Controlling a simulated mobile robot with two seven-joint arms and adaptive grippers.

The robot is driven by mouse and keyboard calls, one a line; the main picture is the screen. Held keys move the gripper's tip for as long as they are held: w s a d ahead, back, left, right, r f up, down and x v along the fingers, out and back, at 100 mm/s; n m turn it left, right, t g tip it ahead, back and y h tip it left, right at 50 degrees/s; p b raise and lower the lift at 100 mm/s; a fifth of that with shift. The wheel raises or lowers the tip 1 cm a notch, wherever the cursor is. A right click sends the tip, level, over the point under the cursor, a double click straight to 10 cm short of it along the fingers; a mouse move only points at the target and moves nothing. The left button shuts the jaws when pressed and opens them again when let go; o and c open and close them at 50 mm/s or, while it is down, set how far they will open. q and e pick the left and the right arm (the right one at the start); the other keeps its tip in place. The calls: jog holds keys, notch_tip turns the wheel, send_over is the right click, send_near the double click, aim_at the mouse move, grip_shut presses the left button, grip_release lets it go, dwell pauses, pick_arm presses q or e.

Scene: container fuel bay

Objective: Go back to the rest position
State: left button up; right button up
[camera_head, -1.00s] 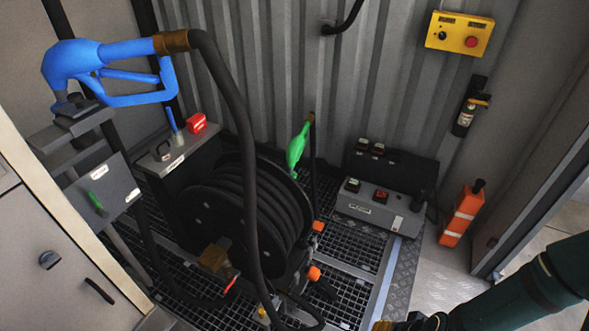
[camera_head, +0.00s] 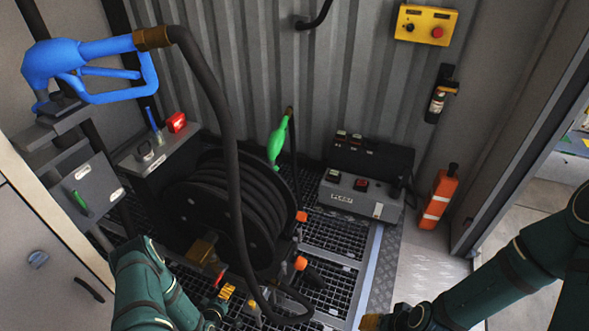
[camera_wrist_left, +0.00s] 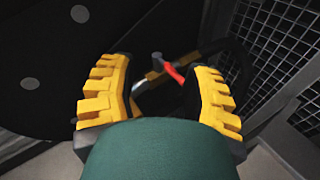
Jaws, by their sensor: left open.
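My left gripper (camera_head: 226,293) shows at the bottom of the head view, low in front of the hose reel, with my green left arm coming in from the lower left. In the left wrist view its two yellow fingers (camera_wrist_left: 160,88) are spread apart with nothing held between them. A small red-handled valve (camera_wrist_left: 174,72) shows beyond the gap between the fingers, apart from them. My right gripper (camera_head: 374,322) shows only as a bit of yellow at the bottom edge, at the end of my green right arm. Whether it is open is hidden.
The black hose reel (camera_head: 225,215) stands close by my left gripper. A black hose (camera_head: 228,130) hangs from the blue nozzle (camera_head: 85,68). A grey control box (camera_head: 360,195) and an orange striped post (camera_head: 438,200) stand at right. A doorway is at far right.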

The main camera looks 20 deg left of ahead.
pick_arm(q)
jog(key=w+d+r+m+g+h, duration=0.2)
jog(key=d+r+m+g, duration=0.15)
jog(key=d+r, duration=0.4)
jog(key=w+d+r+m+g+h, duration=0.2)
jog(key=d+r+m, duration=0.3)
jog(key=d+r, duration=0.3)
jog(key=s+d+r+m+g+h, duration=0.1)
jog(key=s+d+r+m+g, duration=0.3)
jog(key=s+d+r, duration=0.6)
jog(key=d+m, duration=0.1)
jog(key=d, duration=0.1)
jog(key=shift+d+r+m, duration=0.3)
jog(key=shift+d+m, duration=0.05)
